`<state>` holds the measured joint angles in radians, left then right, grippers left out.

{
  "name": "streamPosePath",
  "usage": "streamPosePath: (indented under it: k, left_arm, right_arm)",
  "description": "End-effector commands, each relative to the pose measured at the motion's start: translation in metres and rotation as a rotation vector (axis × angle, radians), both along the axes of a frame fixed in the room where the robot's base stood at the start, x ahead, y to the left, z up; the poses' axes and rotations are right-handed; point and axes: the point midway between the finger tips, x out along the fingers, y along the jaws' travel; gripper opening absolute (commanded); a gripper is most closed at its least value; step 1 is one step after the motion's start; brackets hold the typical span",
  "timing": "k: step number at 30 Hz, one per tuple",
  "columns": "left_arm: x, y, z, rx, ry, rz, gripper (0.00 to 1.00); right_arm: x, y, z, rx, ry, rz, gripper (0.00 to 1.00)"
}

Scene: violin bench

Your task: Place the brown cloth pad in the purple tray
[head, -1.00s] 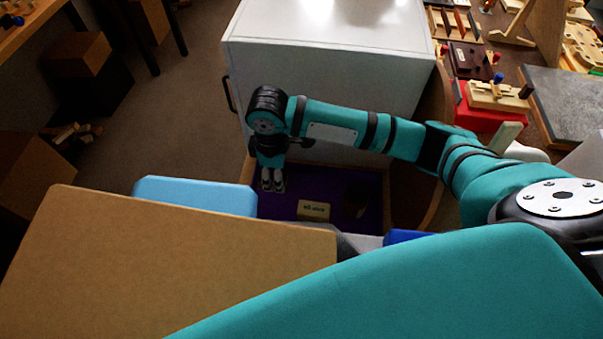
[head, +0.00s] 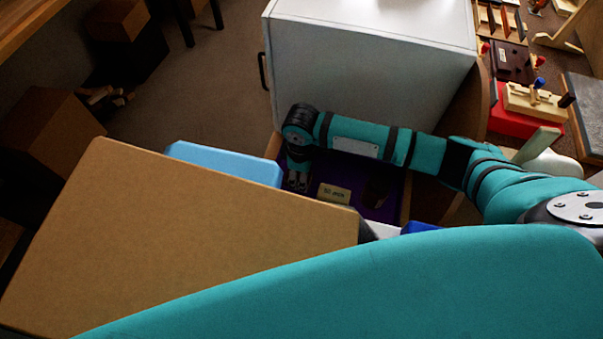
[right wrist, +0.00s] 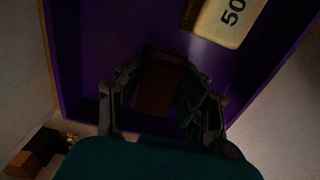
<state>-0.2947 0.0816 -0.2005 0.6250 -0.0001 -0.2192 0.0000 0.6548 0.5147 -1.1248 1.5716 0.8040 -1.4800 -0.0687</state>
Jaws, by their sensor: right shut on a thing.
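The purple tray (head: 342,172) lies low beside the white cabinet, and its purple inside fills much of the right wrist view (right wrist: 88,50). My right gripper (head: 298,185) points down at the tray's left end. In the right wrist view, its fingers (right wrist: 163,108) stand on either side of a dark brown piece, the brown cloth pad (right wrist: 160,80), and are shut on it. The pad appears over the tray floor; whether it touches is too dark to tell. In the head view I cannot make the pad out. My left gripper is not in view.
A cream labelled block (head: 334,194) and a dark object (head: 377,190) sit in the tray. A white cabinet (head: 370,65) stands behind it. A large brown box (head: 180,230) and a light blue box (head: 225,162) are in front and left. Wooden pieces lie at upper right.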

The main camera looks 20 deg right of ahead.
Motion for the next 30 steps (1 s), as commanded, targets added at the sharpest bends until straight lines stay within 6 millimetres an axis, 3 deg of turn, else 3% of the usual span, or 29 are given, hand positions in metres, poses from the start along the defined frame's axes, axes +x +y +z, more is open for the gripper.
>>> streamPosePath:
  k: [1, 6, 17, 30]
  left_arm:
    - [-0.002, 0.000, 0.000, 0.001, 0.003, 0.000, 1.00]
    - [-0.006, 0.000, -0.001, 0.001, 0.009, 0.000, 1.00]
    - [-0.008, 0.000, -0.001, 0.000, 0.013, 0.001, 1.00]
    - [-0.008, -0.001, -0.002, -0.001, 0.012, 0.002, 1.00]
  right_arm:
    - [0.000, 0.000, -0.001, 0.001, 0.001, 0.000, 0.42]
    - [0.000, 0.000, -0.001, 0.001, 0.001, 0.000, 0.63]
    - [0.001, 0.000, 0.007, 0.001, -0.002, 0.000, 0.63]
    - [0.001, 0.000, 0.093, 0.002, -0.003, 0.000, 0.63]
